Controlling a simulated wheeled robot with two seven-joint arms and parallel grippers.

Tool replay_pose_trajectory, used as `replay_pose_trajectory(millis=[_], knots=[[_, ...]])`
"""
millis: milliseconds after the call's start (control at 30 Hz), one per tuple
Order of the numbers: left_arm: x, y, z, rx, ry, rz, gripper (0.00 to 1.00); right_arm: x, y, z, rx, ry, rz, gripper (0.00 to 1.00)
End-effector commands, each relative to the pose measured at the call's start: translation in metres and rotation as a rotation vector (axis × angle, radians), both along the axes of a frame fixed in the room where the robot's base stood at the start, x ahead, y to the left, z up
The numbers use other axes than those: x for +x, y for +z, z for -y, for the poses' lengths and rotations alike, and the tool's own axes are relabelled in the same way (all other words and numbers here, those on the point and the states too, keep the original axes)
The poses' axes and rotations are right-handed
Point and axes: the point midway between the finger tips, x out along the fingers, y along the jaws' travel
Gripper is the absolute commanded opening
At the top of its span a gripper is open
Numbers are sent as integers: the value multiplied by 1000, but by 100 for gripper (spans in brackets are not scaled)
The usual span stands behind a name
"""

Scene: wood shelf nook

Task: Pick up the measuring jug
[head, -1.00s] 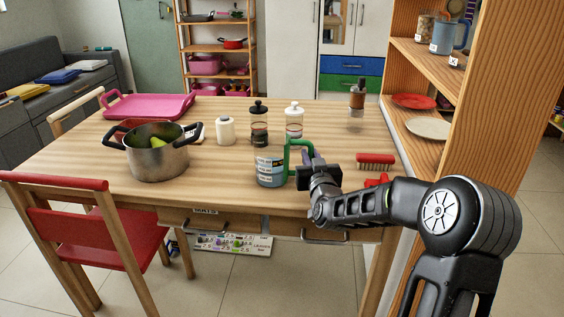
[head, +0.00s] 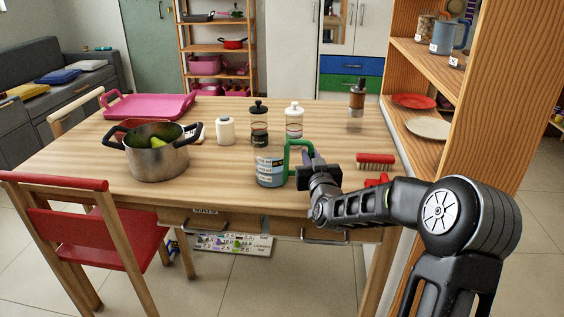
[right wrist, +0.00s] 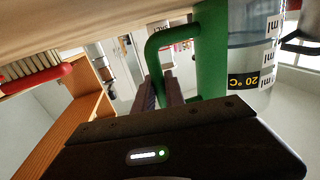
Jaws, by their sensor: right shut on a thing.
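The measuring jug (head: 270,168) stands upright near the front edge of the wooden table (head: 100,194). It is clear grey-blue with printed labels and a green handle on its right side. My right gripper (head: 306,170) reaches in from the right and is shut on the green handle. In the right wrist view the jug (right wrist: 252,45) is at the upper right, and the fingers of my gripper (right wrist: 165,95) are at its green handle. I cannot tell whether the jug's base touches the table. My left gripper is not in view.
A steel pot (head: 158,157) stands to the left. Behind the jug are a white jar (head: 225,130), a black-lidded press (head: 259,125) and a white-lidded one (head: 294,122). A red brush (head: 376,161) lies to the right. A wooden shelf (head: 480,80) bounds the right side.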

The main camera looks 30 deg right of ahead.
Motion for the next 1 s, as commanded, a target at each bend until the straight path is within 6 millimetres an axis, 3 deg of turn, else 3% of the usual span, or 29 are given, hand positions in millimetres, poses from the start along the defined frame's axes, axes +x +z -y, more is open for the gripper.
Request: replay_pose_trajectory(millis=[567,1000], knots=[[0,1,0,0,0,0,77,0,9,0,-2,0,5,0],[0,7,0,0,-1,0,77,0,43,0,-2,0,5,0]])
